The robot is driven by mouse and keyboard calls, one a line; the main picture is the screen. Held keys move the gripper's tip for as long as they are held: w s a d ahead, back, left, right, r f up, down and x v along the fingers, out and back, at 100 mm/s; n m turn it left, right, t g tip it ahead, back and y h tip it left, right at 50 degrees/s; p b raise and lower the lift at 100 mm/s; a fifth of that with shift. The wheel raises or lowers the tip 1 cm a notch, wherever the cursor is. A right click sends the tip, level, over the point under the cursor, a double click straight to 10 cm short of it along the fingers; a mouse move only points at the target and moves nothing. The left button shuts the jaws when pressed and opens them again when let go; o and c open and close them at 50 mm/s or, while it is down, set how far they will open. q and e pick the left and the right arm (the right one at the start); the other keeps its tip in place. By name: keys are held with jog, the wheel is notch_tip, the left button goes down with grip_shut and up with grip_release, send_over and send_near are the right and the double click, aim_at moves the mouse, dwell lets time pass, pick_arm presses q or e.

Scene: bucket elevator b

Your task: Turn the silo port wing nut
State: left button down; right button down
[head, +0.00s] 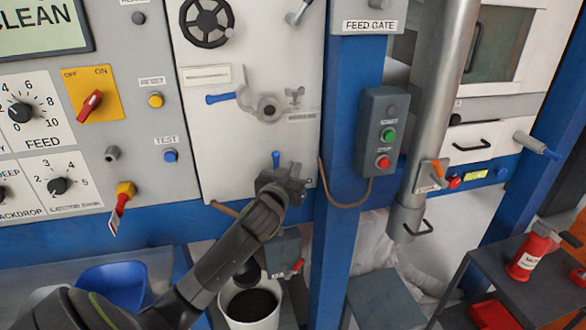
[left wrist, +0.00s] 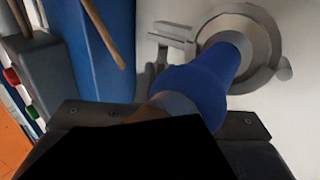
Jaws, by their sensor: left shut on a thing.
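A small grey wing nut (head: 295,95) stands on the white panel (head: 225,150), to the right of a round metal port fitting (head: 268,108). A lever with a blue grip (head: 220,98) reaches left from that fitting. My left gripper (head: 280,185) is lower on the panel, below the fitting and apart from the wing nut. It is shut on a blue handle (head: 276,158). In the left wrist view the blue handle (left wrist: 205,82) rises from the jaws in front of a round metal flange (left wrist: 268,45). The jaws hide the handle's lower part. My right gripper is not in view.
A grey button box (head: 383,130) hangs on the blue post (head: 345,110) right of the panel, with its cable (head: 345,200) looping near my gripper. A black handwheel (head: 207,22) is above. A white bucket (head: 250,305) with dark contents stands below.

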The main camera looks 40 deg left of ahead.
pick_arm(q)
jog(key=shift+r, duration=0.2)
jog(key=c, duration=1.3)
grip_release()
jog(key=shift+f, duration=0.1)
jog(key=shift+c, duration=0.2)
jog(key=shift+f, duration=0.3)
